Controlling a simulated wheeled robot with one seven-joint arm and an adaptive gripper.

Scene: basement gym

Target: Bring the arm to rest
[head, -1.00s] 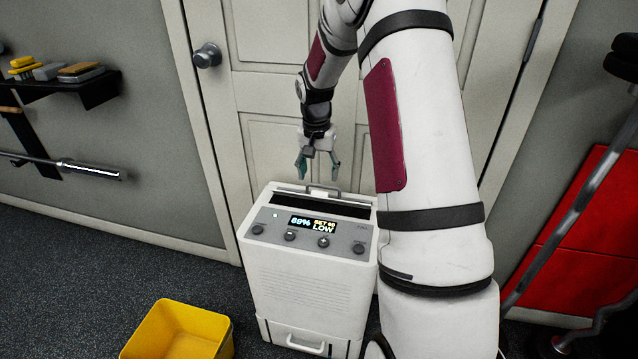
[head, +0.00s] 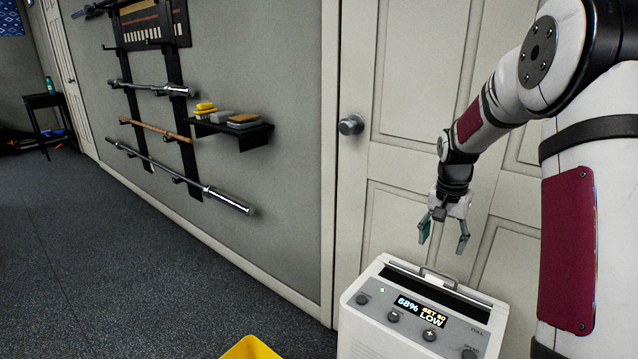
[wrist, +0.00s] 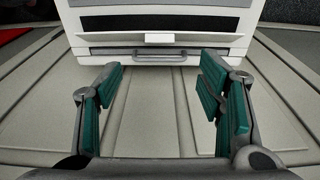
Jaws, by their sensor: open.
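My gripper (head: 443,236) hangs with its fingers pointing down, above the back edge of a white dehumidifier (head: 372,338) and in front of the panelled door. The gripper is open, with nothing between its fingers. In the wrist view my gripper (wrist: 160,100) shows its two teal-padded fingers spread apart. Beyond them is the white dehumidifier (wrist: 160,50) with its metal handle. A clear gap shows between the fingertips and the machine. My arm bends down from the upper right in the head view.
A yellow bin (head: 250,348) stands on the floor in front, mostly cut off. A wall shelf (head: 240,134) with small blocks and a rack of bars (head: 180,178) are on the left wall. The door (head: 400,130) is close behind the gripper. The dark floor at left is clear.

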